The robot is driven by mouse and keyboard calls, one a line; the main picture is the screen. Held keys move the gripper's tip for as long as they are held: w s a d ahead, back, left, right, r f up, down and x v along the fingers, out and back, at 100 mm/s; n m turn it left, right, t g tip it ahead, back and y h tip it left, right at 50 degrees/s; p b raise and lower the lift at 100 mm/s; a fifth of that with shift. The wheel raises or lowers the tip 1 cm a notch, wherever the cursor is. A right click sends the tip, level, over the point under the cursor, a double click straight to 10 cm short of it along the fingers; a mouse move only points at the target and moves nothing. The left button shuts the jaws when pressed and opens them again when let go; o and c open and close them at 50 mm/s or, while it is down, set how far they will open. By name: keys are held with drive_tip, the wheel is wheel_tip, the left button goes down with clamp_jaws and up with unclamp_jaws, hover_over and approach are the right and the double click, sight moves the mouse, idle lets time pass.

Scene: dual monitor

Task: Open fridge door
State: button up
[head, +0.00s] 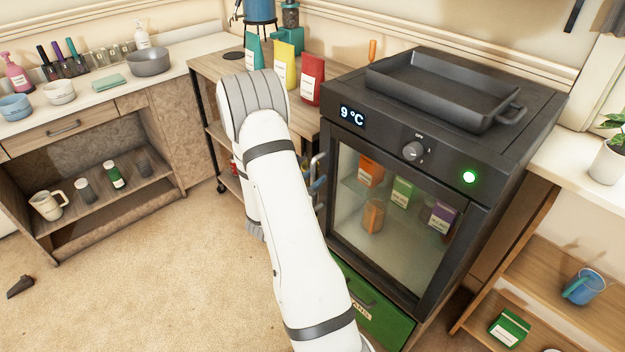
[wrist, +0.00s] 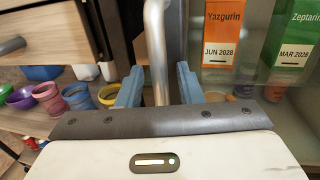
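The fridge (head: 420,175) is a black cabinet with a glass door (head: 385,215), which looks shut. A silver vertical bar handle (head: 319,168) is on the door's left side. In the wrist view the handle (wrist: 157,40) runs down between the two blue fingers of my gripper (wrist: 159,76). The fingers are apart, with a gap showing on each side of the bar, so my gripper is open around it. In the head view my white arm hides most of my gripper.
Boxes (head: 403,192) and a jar stand inside behind the glass. A black tray (head: 445,90) lies on top of the fridge. A green drawer (head: 370,308) is below. A wooden shelf unit (head: 200,125) with colored pots stands left of the fridge; open carpet (head: 150,280) lies at front left.

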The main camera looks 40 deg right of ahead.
drive_tip(key=shift+d, duration=0.15)
drive_tip(key=shift+c, duration=0.4)
clamp_jaws()
